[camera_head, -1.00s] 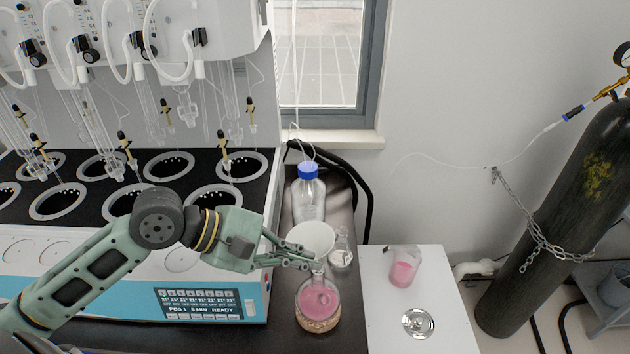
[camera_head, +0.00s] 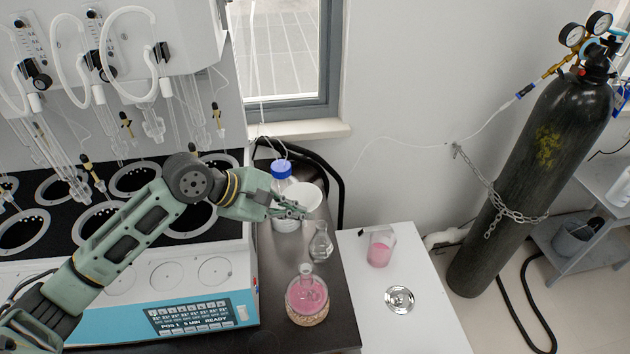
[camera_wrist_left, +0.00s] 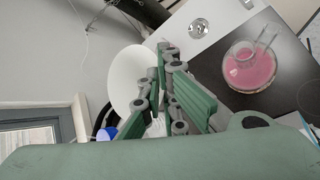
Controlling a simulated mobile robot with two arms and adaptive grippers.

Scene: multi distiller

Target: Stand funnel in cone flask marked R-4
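A white funnel (camera_head: 306,198) is held by my left gripper (camera_head: 292,211), whose fingers are shut on it. The funnel is in the air, in front of the blue-capped bottle in the head view; its stem is hidden there. In the left wrist view the funnel's wide white mouth (camera_wrist_left: 128,80) shows beside the fingers (camera_wrist_left: 165,95). A small clear cone flask (camera_head: 320,244) stands on the dark bench, below and right of the gripper in the picture. I cannot read any R-4 mark on it. My right gripper is not in view.
A round flask of pink liquid (camera_head: 307,297) sits on a cork ring near the bench's front. A blue-capped bottle (camera_head: 284,188) stands behind the funnel. A beaker of pink liquid (camera_head: 380,250) is on the white table (camera_head: 440,320). The distiller (camera_head: 200,285) fills the left.

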